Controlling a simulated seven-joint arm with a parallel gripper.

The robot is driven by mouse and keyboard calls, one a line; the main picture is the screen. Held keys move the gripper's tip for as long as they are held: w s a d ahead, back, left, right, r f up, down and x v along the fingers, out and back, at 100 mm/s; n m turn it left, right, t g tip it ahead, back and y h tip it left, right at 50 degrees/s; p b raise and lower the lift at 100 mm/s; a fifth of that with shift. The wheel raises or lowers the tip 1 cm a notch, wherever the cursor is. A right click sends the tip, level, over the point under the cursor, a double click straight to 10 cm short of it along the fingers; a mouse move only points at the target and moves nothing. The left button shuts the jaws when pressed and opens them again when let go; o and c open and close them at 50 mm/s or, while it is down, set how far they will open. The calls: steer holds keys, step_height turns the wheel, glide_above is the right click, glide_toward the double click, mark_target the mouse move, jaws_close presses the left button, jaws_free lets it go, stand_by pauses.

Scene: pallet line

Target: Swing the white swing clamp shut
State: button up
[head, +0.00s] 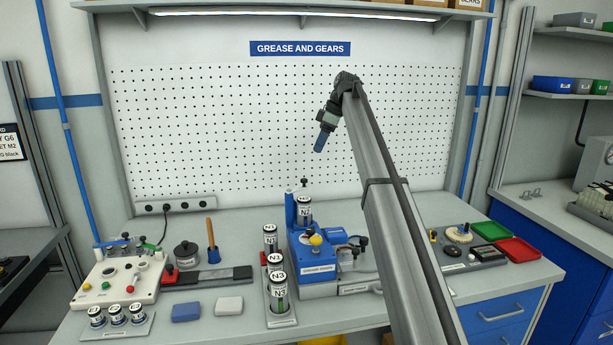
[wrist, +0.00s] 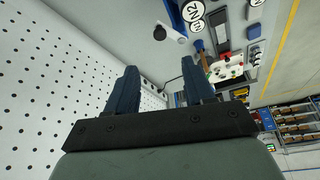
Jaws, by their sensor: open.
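A white fixture box (head: 92,288) stands at the left of the bench, with small coloured levers and knobs on and behind it. It also shows in the wrist view (wrist: 214,73), turned on its side. I cannot single out the white swing clamp among these parts or tell how its arm lies. My gripper (head: 319,144) is high in front of the pegboard, right of the fixture and far from it. In the wrist view my gripper (wrist: 159,66) has its two blue fingers apart with nothing between them.
A dark rail (head: 232,276) lies right of the fixture, near a wooden-handled tool (head: 211,240). Three canisters stand in a front tray (head: 117,326). A blue block (head: 186,312) and white block (head: 229,305) lie nearby.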

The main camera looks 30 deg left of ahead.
mark_target(304, 179)
steer(key=x, duration=1.2)
steer(key=shift+s+a+f, duration=0.1)
steer(key=shift+f, duration=0.3)
jaws_close()
